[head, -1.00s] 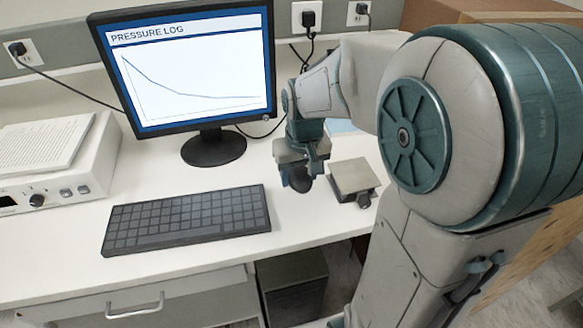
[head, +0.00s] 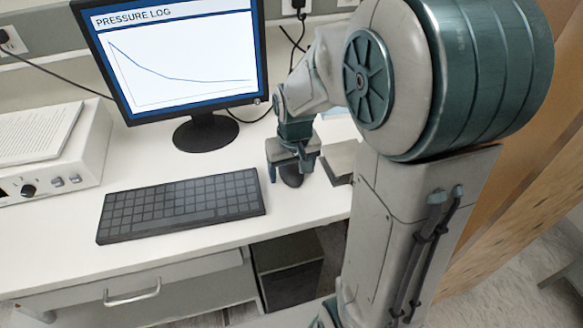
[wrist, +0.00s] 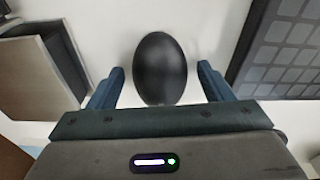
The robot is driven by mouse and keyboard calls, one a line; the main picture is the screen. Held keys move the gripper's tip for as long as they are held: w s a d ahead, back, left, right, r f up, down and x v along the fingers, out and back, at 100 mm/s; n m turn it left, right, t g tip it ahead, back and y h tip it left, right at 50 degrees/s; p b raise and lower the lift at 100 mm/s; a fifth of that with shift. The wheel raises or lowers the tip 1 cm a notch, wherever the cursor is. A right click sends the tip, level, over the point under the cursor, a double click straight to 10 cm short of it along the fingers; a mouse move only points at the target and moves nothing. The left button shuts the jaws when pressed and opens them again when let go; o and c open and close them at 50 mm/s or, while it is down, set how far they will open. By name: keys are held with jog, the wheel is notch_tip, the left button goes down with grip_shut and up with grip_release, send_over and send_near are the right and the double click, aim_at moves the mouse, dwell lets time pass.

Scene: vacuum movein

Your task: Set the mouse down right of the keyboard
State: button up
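The black mouse (head: 291,177) is on the white desk, right of the dark keyboard (head: 182,205) with a strip of bare desk between. In the wrist view the mouse (wrist: 160,68) is an upright oval between my gripper's fingers. My gripper (head: 290,168) is open around it, low over the desk; the wrist view shows a gap between the mouse and each finger of my gripper (wrist: 161,88). The keyboard also shows at the right of the wrist view (wrist: 285,50). The top of the mouse is partly hidden by my gripper in the head view.
A small box-like device (head: 341,160) stands right of the mouse, partly behind my arm. The monitor (head: 175,60) stands behind the keyboard, its round foot (head: 206,132) on the desk. A white instrument with papers (head: 55,150) is at the left. The desk's front strip is clear.

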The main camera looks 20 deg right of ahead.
aim_at(294, 174)
jog(key=shift+r, duration=0.1)
notch_tip(294, 174, up, 12)
jog(key=s, duration=0.2)
jog(key=s+f+t, duration=0.1)
jog(key=s+f, duration=0.2)
jog(key=s, duration=0.9)
jog(key=shift+f+m+t, duration=0.25)
jog(key=shift+m+t, duration=0.05)
dwell(0.7)
